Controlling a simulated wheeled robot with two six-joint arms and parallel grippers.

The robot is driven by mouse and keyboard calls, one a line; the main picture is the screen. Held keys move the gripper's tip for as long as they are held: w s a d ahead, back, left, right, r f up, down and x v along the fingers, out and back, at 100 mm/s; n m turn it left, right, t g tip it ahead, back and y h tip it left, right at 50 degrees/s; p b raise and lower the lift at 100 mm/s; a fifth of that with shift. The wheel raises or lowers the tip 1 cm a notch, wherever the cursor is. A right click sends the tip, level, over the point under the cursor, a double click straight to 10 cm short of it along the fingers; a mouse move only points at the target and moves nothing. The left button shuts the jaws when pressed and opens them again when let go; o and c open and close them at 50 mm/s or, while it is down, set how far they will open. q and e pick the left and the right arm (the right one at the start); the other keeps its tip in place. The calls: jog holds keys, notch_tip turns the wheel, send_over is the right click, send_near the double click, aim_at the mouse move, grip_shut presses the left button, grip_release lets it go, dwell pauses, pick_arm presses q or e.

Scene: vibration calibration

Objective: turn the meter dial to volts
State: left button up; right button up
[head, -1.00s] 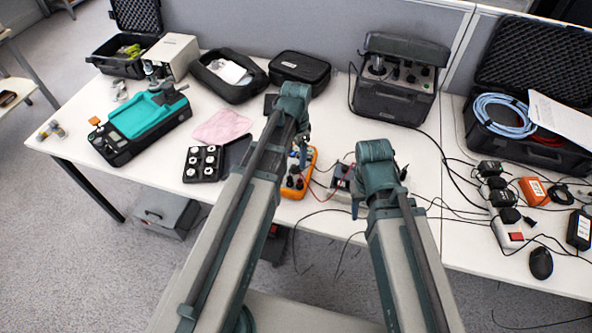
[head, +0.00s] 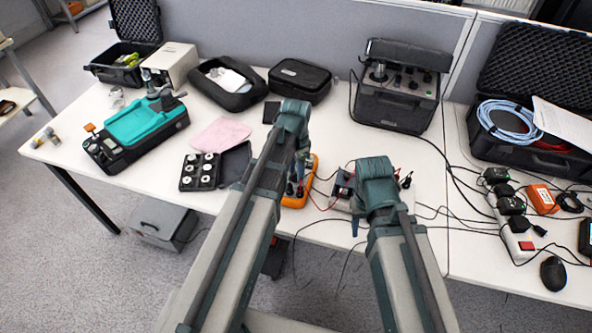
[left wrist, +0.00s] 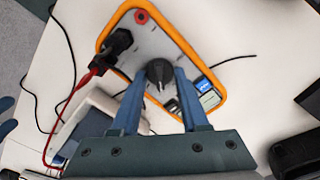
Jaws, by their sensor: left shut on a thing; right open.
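The orange-edged meter (head: 311,172) lies on the table, partly hidden behind my left arm in the head view. In the left wrist view the meter (left wrist: 199,41) shows its grey face, a black dial (left wrist: 159,72), a small lit screen (left wrist: 203,88), and a black plug with red leads at one end. My left gripper (left wrist: 160,80) has its two blue fingers on either side of the dial and is shut on it. In the head view the left gripper (head: 298,170) is at the meter. My right gripper (head: 356,222) hangs near the table's front edge, apart from the meter; its fingers are mostly hidden.
A small device with red and black leads (head: 342,184) is beside the right gripper. Loose cables cross the table on the right.

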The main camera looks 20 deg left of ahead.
pick_arm(q)
grip_shut()
jog(key=shift+n, duration=0.3)
jog(key=n, duration=0.3)
jog(key=shift+n, duration=2)
jog(key=o, duration=1)
grip_release()
